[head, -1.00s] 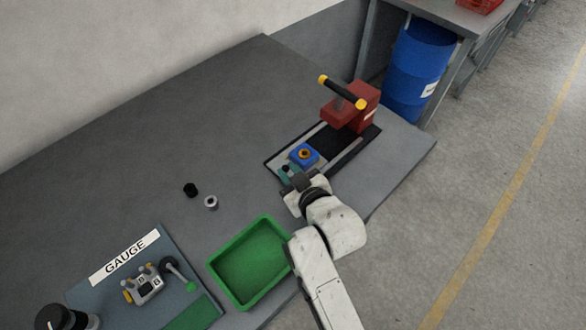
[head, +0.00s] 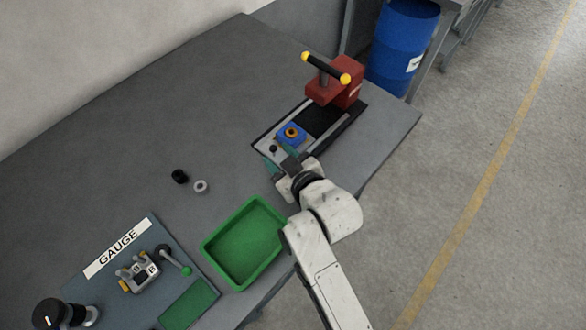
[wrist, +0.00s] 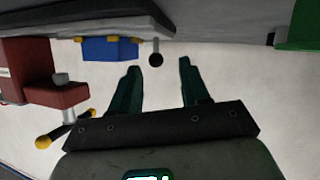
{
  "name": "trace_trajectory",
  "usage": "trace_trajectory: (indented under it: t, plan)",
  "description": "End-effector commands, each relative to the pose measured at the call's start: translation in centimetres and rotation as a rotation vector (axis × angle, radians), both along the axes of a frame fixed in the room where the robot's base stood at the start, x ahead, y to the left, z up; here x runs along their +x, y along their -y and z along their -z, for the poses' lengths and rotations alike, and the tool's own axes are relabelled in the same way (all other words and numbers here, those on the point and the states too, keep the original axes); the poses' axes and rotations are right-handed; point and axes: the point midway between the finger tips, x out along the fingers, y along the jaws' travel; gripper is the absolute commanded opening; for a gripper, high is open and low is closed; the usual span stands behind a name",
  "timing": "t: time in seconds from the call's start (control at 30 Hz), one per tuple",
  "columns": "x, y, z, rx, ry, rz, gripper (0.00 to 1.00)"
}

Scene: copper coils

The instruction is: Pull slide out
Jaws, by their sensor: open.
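The slide (head: 304,146) is a light grey plate in the dark bed of a red press (head: 336,88). A black ball knob (head: 273,149) stands at the slide's near end. It also shows in the wrist view (wrist: 156,60), on a short stem beside the blue block. My gripper (head: 275,163) is beside the near end of the slide. In the wrist view my gripper's two teal fingers (wrist: 157,66) are apart and empty. The knob appears between their tips in the picture; I cannot tell its depth between them.
A green tray (head: 203,250) stands near my arm. A black cap (head: 180,176) and a grey ring (head: 200,187) lie loose on the table. A gauge board (head: 152,234) is at lower left. The press has a yellow-ended handle (head: 326,68) overhead.

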Motion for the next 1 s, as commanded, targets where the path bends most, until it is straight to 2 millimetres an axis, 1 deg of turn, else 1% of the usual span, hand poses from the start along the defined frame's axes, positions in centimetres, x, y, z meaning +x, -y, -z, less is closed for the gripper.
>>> trace_trajectory:
  t: [0.1,0.3,0.5,0.67,1.0]
  plan:
    - [-1.7,1.2,-0.7,0.002,-0.001,0.002,0.46]
    - [-4.4,3.2,-2.0,0.001,-0.001,0.001,0.46]
    - [-6.2,4.4,-3.0,0.0,0.0,-0.001,0.46]
    - [-6.7,4.8,-3.3,0.0,-0.001,-0.001,0.46]
    - [-6.7,4.8,-3.3,0.0,-0.001,-0.001,0.46]
